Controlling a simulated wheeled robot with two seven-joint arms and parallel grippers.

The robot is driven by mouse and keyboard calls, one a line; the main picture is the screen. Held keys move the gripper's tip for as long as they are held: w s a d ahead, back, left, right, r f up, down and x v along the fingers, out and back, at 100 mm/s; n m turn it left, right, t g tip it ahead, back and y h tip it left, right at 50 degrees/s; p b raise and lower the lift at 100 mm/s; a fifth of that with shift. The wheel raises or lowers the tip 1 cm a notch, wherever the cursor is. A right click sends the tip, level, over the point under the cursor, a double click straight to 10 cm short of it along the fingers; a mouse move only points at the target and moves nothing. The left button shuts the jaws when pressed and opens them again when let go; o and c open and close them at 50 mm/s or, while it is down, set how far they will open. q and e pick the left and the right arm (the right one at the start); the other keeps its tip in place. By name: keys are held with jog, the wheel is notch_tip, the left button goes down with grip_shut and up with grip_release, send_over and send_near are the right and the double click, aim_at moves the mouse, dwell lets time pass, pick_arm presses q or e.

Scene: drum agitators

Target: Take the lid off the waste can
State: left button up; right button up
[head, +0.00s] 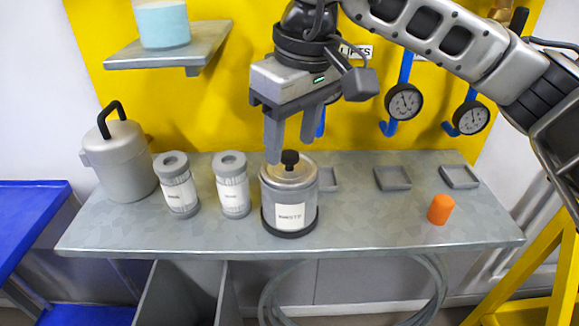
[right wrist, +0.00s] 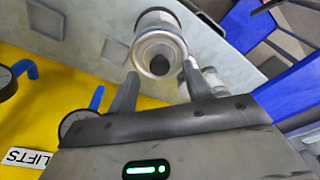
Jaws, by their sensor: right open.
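The waste can (head: 288,203) is a grey metal cylinder with a white label, upright in a dark base ring on the bench. Its lid (head: 290,172) is on top, with a black knob (head: 290,158). My right gripper (head: 290,150) is open and empty, pointing down, with its fingertips around or just above the knob; contact cannot be told. In the right wrist view the can (right wrist: 158,30) shows past the two fingers (right wrist: 158,88), with the knob (right wrist: 159,64) between them. My left gripper is not in view.
Two labelled canisters (head: 232,190) and a grey container with a black handle (head: 120,165) stand left of the can. An orange cylinder (head: 440,209) and small grey trays (head: 392,178) are to the right. Gauges (head: 403,103) hang on the yellow wall behind; a shelf (head: 170,55) juts out upper left.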

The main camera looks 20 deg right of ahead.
jog(key=shift+w+a+f, duration=0.1)
jog(key=shift+w+f, duration=0.05)
jog(key=shift+f, duration=0.8)
jog(key=shift+c, duration=0.3)
jog(key=c, duration=1)
jog(key=shift+r, duration=0.1)
